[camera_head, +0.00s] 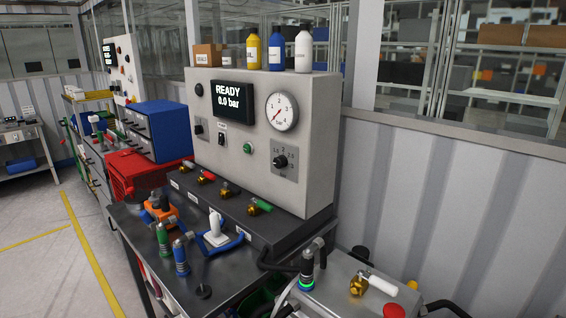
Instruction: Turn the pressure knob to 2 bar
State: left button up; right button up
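The pressure knob (281,161) is a black round knob on a small grey scale plate, low on the right of the light grey control panel (313,135). Small numbers surround it; its pointer is too small to read surely. Above it is a round white gauge (282,111) marked in bar, its red needle pointing to the lower left. The black display (232,101) reads READY and 0.0 bar. Neither of my grippers is in view, and nothing touches the knob.
A green button (248,148) and a black switch (221,139) sit left of the knob. Below, several coloured-handled valves line a dark ledge (290,229). Tools and fittings stand on the dark bench (226,272). A grey unit (335,285) with a white-handled valve (378,284) is at front right.

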aim_at(281, 162)
jog(key=i+j+z, duration=0.15)
jog(key=j+z, duration=0.55)
jog(key=i+j, duration=0.05)
